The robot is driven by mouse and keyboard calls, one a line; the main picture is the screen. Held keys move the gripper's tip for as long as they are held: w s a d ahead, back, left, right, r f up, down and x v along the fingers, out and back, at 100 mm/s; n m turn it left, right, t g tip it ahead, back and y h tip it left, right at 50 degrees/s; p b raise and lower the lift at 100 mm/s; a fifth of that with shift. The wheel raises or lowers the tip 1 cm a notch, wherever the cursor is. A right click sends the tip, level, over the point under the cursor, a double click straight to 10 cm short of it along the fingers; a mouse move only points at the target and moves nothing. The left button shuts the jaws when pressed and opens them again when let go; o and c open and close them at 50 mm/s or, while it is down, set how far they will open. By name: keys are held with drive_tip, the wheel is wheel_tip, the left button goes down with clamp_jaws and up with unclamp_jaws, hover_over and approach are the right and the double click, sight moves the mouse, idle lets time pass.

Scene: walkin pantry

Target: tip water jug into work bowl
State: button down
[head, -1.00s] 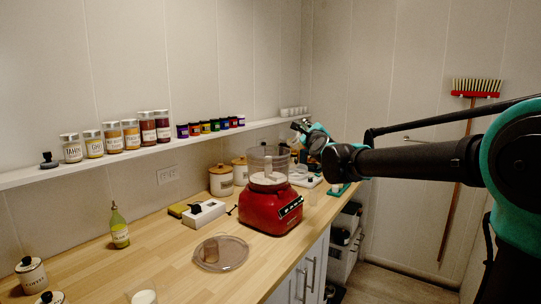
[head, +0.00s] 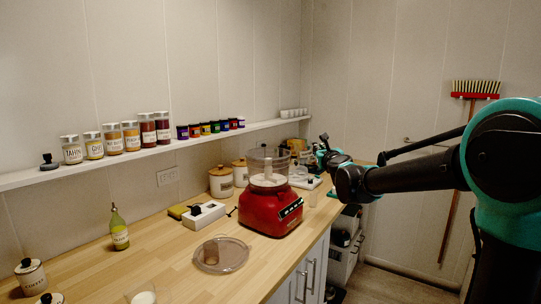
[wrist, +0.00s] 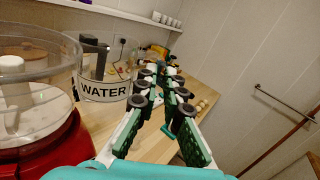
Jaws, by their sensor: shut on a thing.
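The work bowl (head: 256,162) is the clear bowl on the red food processor (head: 272,210); it fills the left of the wrist view (wrist: 40,112). The clear water jug (wrist: 104,91), with a white WATER label, is just right of the bowl in the wrist view and looks upright. In the head view my gripper (head: 325,153) is behind and right of the bowl, and the jug is hard to make out.
A round clear lid (head: 221,255) lies on the counter in front of the processor. A green bottle (head: 118,230) and lidded canisters (head: 221,181) stand on the counter. A shelf (head: 100,163) with jars runs along the wall.

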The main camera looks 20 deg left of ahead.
drive_tip(key=shift+w+d+f+m, duration=0.2)
drive_tip(key=shift+d+f+m, duration=0.2)
drive_tip(key=shift+f+m, duration=0.2)
drive_tip(key=shift+w+d+f, duration=0.1)
idle(0.5)
